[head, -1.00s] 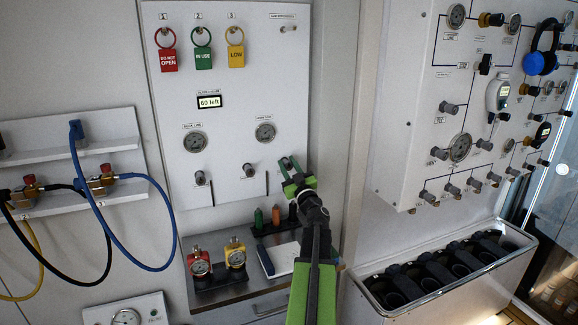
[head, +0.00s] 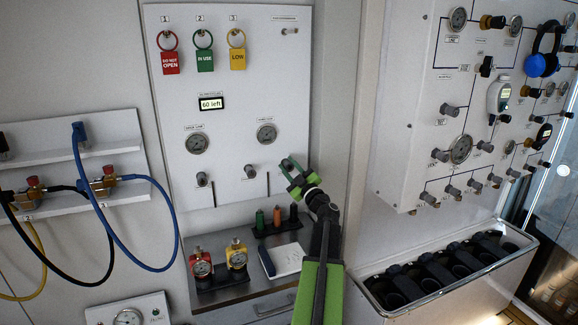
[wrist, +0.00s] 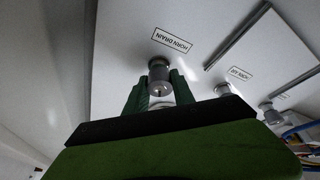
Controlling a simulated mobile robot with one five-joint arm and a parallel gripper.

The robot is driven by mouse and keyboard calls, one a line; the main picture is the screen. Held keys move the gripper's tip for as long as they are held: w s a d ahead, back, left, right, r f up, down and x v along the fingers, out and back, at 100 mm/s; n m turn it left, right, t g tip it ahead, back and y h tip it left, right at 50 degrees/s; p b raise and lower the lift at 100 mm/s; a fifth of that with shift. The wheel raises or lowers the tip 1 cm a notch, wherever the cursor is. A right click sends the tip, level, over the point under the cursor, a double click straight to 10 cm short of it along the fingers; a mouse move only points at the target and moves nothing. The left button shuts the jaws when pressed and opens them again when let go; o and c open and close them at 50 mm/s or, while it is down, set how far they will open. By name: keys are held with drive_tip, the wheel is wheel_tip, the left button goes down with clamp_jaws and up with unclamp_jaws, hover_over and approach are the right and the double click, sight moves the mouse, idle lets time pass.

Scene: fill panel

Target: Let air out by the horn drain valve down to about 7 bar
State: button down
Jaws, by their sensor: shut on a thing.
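The horn drain valve (wrist: 159,74) is a small grey knob on the white panel, with its "HORN DRAIN" label (wrist: 171,41) beside it in the wrist view. My gripper (wrist: 160,90) is shut on this knob, one green finger on each side. In the head view my green gripper (head: 291,170) is at the panel's lower right, and its fingers mostly hide the knob. The horn tank gauge (head: 266,133) sits above and left of the gripper; its needle is too small to read.
Another knob (head: 249,171) and a thin slot bar (head: 268,184) are left of my gripper. A shelf below holds red and yellow gauges (head: 236,258), coloured markers and a notepad (head: 287,258). A bin of black items (head: 450,270) stands at right.

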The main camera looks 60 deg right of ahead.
drive_tip(key=shift+n+y+p, duration=0.35)
drive_tip(key=shift+n+y, duration=0.45)
drive_tip(key=shift+n, duration=0.6)
drive_tip(key=shift+a+f, duration=0.1)
drive_tip(key=c, duration=1.1)
unclamp_jaws()
drive_tip(key=shift+s, duration=0.1)
drive_tip(key=b+v, duration=0.4)
drive_tip(key=v, duration=1.3)
drive_tip(key=shift+b, duration=0.35)
